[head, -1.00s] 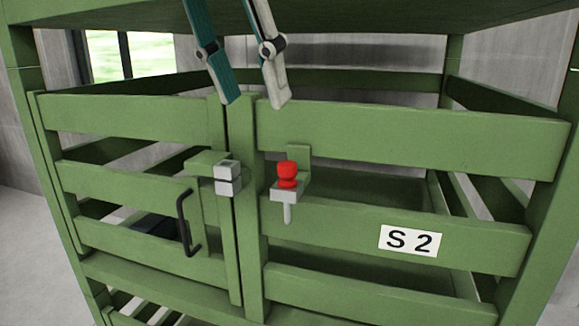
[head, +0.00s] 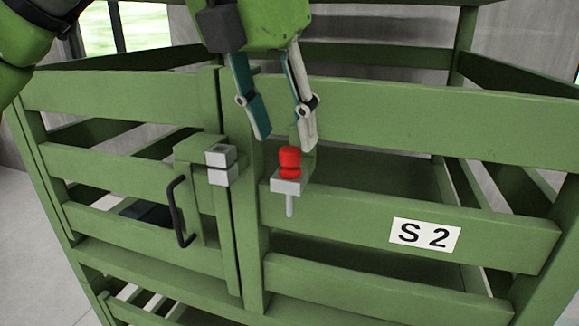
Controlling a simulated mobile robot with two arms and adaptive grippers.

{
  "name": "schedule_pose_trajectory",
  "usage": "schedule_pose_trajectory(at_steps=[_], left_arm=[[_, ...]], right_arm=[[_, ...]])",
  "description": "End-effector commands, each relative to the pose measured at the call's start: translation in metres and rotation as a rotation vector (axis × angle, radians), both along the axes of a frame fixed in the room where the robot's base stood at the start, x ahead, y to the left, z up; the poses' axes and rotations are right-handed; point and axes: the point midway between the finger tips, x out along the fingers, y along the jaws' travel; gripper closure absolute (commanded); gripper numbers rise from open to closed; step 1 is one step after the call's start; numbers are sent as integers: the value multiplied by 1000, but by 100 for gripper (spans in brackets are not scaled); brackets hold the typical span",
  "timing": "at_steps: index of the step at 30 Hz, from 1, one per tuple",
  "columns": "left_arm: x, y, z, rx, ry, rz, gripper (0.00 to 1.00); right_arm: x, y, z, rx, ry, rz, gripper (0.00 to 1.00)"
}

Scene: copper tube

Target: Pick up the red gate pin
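The red gate pin (head: 290,161) stands upright in a grey bracket (head: 288,186) on the green gate frame, with its grey shank (head: 290,206) showing below the bracket. My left gripper (head: 285,143) points down just above the pin, its teal finger up and left of the red knob and its pale finger close to the knob's upper right. The fingers are apart with nothing between them. I cannot tell whether the pale finger touches the knob. My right gripper is not in view.
The green slatted crate fills the view. A grey latch block (head: 221,165) and a black handle (head: 180,211) are on the gate left of the pin. A white "S 2" label (head: 425,235) is on a slat at the right. Free space lies in front of the pin.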

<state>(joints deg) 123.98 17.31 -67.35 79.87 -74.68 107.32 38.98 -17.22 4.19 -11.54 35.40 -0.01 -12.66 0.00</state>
Motion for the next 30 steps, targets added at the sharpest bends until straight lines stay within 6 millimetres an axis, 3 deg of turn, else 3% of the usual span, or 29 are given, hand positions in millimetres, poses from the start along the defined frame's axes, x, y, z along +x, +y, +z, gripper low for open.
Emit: schedule_pose_trajectory(at_steps=[3,9,17,22,30], left_arm=[[3,-4,-15,3,3,-1,60],[9,-11,-38,0,1,1,60],[10,-11,-42,0,0,0,60],[10,-11,-42,0,0,0,100],[10,-11,-42,0,0,0,100]], right_arm=[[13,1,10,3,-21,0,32],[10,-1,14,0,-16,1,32],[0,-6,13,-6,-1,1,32],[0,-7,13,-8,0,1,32],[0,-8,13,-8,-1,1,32]])
